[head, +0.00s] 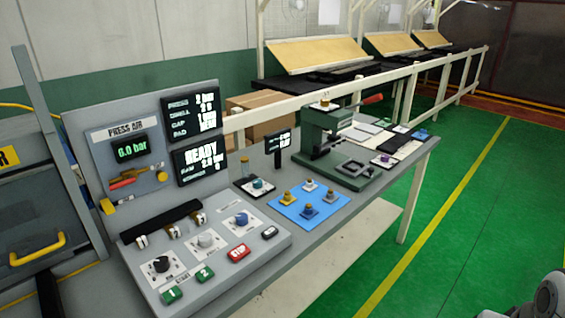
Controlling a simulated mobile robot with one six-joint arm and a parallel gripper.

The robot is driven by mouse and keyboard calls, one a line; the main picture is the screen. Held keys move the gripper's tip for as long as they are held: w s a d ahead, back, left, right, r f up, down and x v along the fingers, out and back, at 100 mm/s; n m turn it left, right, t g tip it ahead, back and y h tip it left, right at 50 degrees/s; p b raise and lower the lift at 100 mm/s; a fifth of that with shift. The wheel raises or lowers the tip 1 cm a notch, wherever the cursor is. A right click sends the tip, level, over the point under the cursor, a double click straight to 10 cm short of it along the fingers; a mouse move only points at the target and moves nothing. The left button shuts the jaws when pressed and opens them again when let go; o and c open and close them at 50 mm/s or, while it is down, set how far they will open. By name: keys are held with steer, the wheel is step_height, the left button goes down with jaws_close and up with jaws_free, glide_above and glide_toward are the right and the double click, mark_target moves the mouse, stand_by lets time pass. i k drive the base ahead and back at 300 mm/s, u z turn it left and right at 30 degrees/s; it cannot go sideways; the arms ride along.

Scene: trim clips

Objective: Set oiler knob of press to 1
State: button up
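The green press (322,135) stands on the grey table. A purple knob (385,160) on another white plate lies right of the press. The scale marks and pointers of both are too small to read. A small dark display (278,142) stands behind the teal knob; its text is unclear. My gripper is not in view; only a grey part of my arm shows at the bottom right.
A control panel (120,205) at the left has black, white and blue knobs, green and red buttons, and a gauge (131,147) reading 0.0 bar. A blue mat (290,212) holds several small pegged parts. The green floor at the right is clear.

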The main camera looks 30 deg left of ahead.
mark_target(257, 182)
steer(key=u, duration=0.7)
steer(key=i, duration=1.2)
steer(key=u, duration=1.15)
steer(key=i, duration=0.35)
steer(key=u, duration=0.05)
steer(key=k, duration=0.8)
steer(key=u, duration=0.15)
steer(key=i, duration=0.8)
